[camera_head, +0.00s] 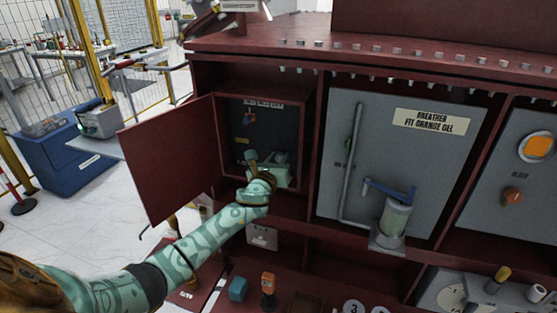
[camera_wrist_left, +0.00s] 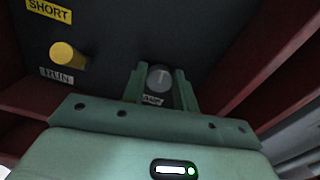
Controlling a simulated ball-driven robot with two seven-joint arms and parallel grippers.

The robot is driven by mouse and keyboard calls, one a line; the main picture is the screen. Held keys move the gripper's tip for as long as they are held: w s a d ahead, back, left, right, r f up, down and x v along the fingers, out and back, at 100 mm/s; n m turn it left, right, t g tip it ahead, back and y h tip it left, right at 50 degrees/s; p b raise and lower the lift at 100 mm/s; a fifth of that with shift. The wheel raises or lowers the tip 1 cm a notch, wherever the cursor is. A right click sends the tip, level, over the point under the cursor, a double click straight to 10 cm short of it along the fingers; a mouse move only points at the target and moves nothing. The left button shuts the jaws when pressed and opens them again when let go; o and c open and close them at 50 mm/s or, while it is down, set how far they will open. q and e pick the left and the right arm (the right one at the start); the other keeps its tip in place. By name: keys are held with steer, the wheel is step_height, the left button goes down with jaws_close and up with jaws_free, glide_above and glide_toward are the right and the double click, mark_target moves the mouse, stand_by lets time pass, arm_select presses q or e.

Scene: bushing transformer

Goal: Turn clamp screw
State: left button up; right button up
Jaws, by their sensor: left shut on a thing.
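My left gripper (camera_head: 266,160) reaches into an open dark red cabinet compartment, close to its dark back panel (camera_head: 279,124). In the left wrist view its two green fingers (camera_wrist_left: 160,84) are shut on a round grey screw head (camera_wrist_left: 159,77), one finger on each side. A small label, partly hidden, sits below the screw. The screw is hidden by the gripper in the head view. My right gripper is in neither view.
A yellow knob (camera_wrist_left: 67,55) sits between a SHORT label (camera_wrist_left: 49,10) and a RUN label (camera_wrist_left: 57,75). The compartment's red door (camera_head: 168,160) hangs open at left. A grey breather panel (camera_head: 390,160) stands to the right.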

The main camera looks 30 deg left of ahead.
arm_select(q)
steer(key=n, duration=0.3)
steer(key=shift+n, duration=0.3)
steer(key=n, duration=0.3)
steer(key=shift+f+n, duration=0.1)
steer(key=shift+n, duration=0.2)
steer(key=n, duration=0.6)
steer(key=shift+a, duration=0.1)
steer(key=n+p, duration=0.1)
steer(key=n, duration=0.3)
steer(key=shift+f+n, duration=0.1)
steer(key=shift+n, duration=0.3)
steer(key=n+p, duration=0.1)
steer(key=n, duration=0.4)
steer(key=shift+f, duration=0.1)
steer(key=shift+n, duration=0.4)
steer(key=shift+f, duration=0.1)
steer(key=o, duration=0.9)
steer(key=shift+o, duration=0.2)
